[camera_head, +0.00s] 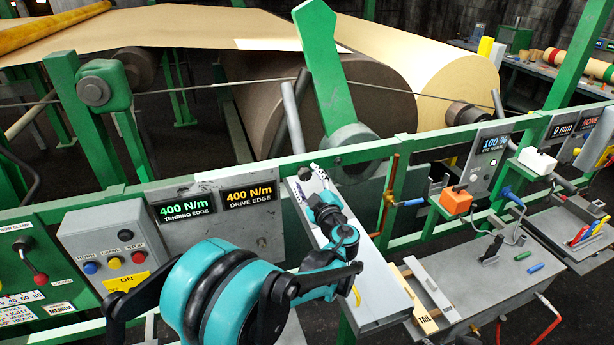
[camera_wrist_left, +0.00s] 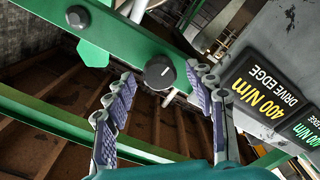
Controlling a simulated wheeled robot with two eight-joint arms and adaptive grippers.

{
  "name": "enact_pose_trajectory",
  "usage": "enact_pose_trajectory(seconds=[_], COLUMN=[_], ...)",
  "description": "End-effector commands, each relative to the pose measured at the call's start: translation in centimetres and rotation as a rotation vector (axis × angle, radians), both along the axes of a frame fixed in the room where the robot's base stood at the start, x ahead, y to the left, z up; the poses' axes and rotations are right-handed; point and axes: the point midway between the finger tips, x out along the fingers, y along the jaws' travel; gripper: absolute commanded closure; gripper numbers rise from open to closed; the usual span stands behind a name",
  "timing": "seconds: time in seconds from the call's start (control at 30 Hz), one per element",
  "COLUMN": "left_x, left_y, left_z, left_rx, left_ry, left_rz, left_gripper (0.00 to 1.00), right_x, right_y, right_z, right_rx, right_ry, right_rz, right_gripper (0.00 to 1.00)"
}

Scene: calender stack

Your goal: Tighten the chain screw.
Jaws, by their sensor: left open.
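A dark round knob (camera_wrist_left: 160,72) with a white index mark sits on a green beam in the left wrist view. It is probably the chain screw, though no label on it shows. In the head view a dark round end (camera_head: 305,173) that looks like this knob shows by the fingertips. My left gripper (camera_head: 308,181) is open beside the green rail. In the left wrist view its two fingers (camera_wrist_left: 160,80) stand on either side of the knob, apart from it, with nothing held. My right gripper is not in view.
A display panel (camera_head: 216,203) reading 400 N/m for both edges stands left of the gripper. A long grey box (camera_head: 374,291) lies beneath my left arm. A green lever (camera_head: 325,62) rises behind. An orange box (camera_head: 456,202) and blue-handled valve (camera_head: 408,203) are to the right.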

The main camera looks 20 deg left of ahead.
Motion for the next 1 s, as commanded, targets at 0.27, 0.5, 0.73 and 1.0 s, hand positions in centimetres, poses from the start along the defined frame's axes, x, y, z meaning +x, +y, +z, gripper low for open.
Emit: enact_pose_trajectory(seconds=[0.27,0.5,0.73,1.0], left_x=[1.9,1.9,1.9,1.9], left_y=[1.2,1.2,1.2,1.2], left_z=[0.0,0.0,0.0,0.0], left_rx=[0.001,0.001,0.002,0.021], left_ry=[0.001,0.001,0.001,0.014], left_rz=[0.0,0.0,0.0,0.0], left_gripper=[0.45,0.5,0.95,0.96], right_x=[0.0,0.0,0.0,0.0], right_y=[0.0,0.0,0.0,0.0], right_z=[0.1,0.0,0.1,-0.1], right_rx=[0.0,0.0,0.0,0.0], right_ry=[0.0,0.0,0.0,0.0], right_rz=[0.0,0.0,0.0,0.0], right_gripper=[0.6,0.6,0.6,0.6])
